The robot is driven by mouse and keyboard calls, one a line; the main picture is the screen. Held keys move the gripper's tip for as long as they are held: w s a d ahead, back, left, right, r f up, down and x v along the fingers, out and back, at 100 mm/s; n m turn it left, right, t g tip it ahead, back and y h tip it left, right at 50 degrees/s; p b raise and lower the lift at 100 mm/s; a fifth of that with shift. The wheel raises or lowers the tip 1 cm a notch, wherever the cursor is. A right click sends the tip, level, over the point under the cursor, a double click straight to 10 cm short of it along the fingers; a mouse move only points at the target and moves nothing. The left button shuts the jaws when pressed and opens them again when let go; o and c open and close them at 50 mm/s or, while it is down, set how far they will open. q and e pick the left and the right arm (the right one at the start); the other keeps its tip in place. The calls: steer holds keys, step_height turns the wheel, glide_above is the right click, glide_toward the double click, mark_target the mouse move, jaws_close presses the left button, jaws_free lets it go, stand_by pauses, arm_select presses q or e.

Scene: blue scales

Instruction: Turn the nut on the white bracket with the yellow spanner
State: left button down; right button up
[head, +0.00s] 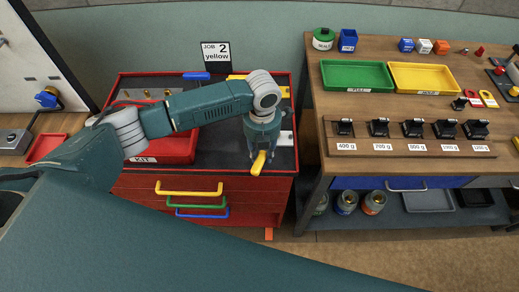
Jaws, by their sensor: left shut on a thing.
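My left gripper (262,143) reaches down over the right part of the red cabinet's dark top. It is shut on the yellow spanner (258,165), whose yellow end sticks out below the fingers toward the cabinet's front edge. The rest of the spanner is hidden by the gripper. A white piece (287,138), perhaps part of the white bracket, shows just right of the gripper. The nut is hidden or too small to make out. My right gripper is not in view.
The red cabinet (145,187) carries a red tray labelled KIT (178,152), a blue handle-like piece (197,75) and a sign reading "JOB 2 yellow" (216,55). A wooden bench (450,75) with green (356,75) and yellow trays (421,77) stands to the right.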

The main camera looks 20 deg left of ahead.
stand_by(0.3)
arm_select(q)
steer(key=shift+d+r+n+p, duration=0.1)
steer(key=shift+d+n+p, duration=0.4)
steer(key=shift+d+n, duration=0.25)
steer(key=shift+n, duration=0.15)
steer(key=shift+d+n+p, duration=0.5)
steer(key=shift+p, duration=0.1)
steer(key=shift+d+n, duration=0.25)
steer(key=shift+n, duration=0.15)
steer(key=shift+w+d+n+p, duration=0.25)
steer(key=shift+d+n+p, duration=0.3)
steer(key=shift+d+n, duration=0.3)
